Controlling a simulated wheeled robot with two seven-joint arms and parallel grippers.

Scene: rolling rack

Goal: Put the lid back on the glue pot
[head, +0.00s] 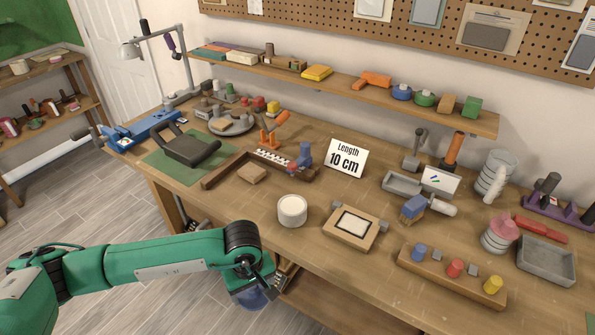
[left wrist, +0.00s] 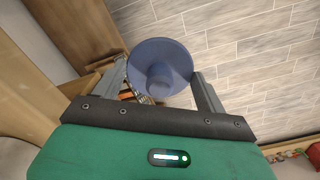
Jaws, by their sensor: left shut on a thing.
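The glue pot (head: 292,213), a short white cylinder with a pale top and no lid on it, stands upright near the table's front edge in the head view. My left gripper (head: 262,290) is below and left of the pot, off the front edge of the table. It is shut on the lid (head: 250,299), a round blue-grey disc. In the left wrist view the lid (left wrist: 160,62) sits between the two fingers with its round knob facing the camera, over the floor. My right gripper is not in view.
The workbench's front edge lies between my left gripper and the pot. Bare tabletop surrounds the pot.

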